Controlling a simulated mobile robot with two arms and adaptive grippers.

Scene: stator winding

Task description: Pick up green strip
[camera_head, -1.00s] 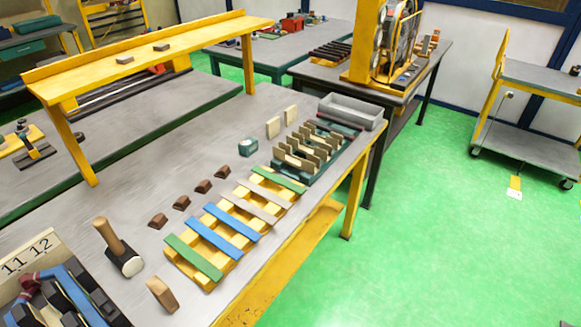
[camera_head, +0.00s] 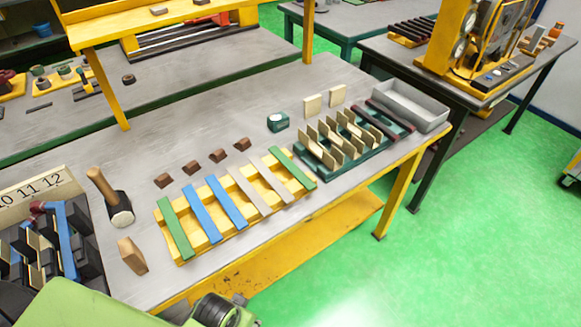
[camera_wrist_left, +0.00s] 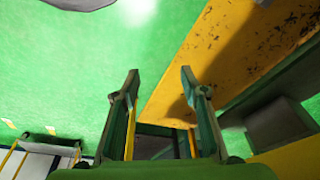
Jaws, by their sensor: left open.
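Two green strips lie across a yellow slatted rack (camera_head: 184,250) on the workbench. One green strip (camera_head: 174,229) is at the rack's left end; the other green strip (camera_head: 291,167) is at its right end. Two blue strips (camera_head: 213,206) and two grey-beige strips (camera_head: 257,190) lie between them. My left gripper (camera_wrist_left: 160,85) shows in the left wrist view with its two fingers apart and nothing between them, over the green floor beside a yellow surface. In the head view only a green arm part (camera_head: 75,300) of mine shows at the lower left. My right gripper is not in view.
A mallet (camera_head: 114,198) and a wooden block (camera_head: 132,255) stand left of the rack. Several brown blocks (camera_head: 200,163) lie behind it. A green slotted holder (camera_head: 350,143) and a grey bin (camera_head: 405,104) are to the right. Numbered stator parts (camera_head: 45,240) are at the left edge.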

